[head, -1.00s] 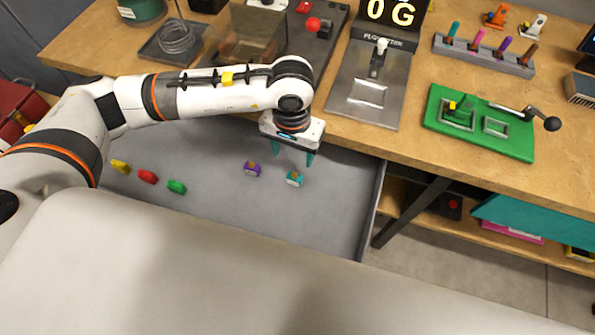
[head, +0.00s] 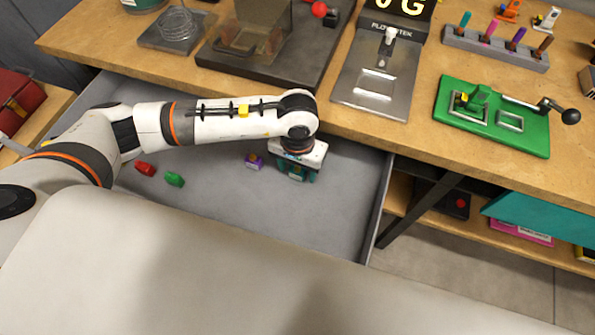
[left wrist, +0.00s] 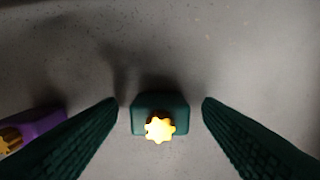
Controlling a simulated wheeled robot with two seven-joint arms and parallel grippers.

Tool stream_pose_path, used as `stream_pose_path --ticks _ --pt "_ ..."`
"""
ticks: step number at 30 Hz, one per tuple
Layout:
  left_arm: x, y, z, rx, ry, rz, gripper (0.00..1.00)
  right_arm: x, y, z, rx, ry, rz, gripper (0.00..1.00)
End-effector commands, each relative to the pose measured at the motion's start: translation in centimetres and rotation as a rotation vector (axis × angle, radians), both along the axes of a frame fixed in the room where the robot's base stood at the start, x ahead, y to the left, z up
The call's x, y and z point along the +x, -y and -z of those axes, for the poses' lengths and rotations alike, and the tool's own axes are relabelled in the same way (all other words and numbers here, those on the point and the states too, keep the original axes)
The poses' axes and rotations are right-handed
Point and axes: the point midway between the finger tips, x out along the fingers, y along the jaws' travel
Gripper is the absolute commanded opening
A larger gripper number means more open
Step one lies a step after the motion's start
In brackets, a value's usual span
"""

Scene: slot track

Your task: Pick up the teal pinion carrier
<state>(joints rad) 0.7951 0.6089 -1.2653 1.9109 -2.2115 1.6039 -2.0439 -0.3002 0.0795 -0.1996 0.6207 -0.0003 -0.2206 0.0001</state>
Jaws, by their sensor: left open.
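The teal pinion carrier (left wrist: 160,103) shows dark teal in the left wrist view, with a yellow toothed pinion (left wrist: 159,129) on it. It lies on the grey floor of the open drawer (head: 325,225). My left gripper (head: 298,173) points down over it, jaws open. In the left wrist view its two dark green fingers stand on either side of the carrier, with a gap on each side. In the head view the gripper hides most of the carrier. My right gripper is not in view.
A purple carrier (head: 254,161) lies just left of the gripper and also shows in the left wrist view (left wrist: 42,124). Red (head: 145,168) and green (head: 174,179) carriers lie farther left. The drawer's right wall (head: 378,212) is near. The workbench edge overhangs behind.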

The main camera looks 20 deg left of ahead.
Motion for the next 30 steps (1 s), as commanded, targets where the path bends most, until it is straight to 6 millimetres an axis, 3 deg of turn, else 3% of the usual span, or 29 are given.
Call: stream_pose_path --ticks 1,10,19,30 --pt "0.0 0.0 0.0 0.0 0.0 0.0 0.6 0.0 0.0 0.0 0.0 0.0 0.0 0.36" --pt "0.0 0.0 -0.1 0.001 0.0 0.0 0.12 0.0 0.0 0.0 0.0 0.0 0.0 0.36" --pt "0.0 0.0 -0.8 0.001 0.001 0.0 0.12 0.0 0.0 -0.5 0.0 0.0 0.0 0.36" --pt "0.1 0.0 -7.9 0.001 0.002 0.0 0.12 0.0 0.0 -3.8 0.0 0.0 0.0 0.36"
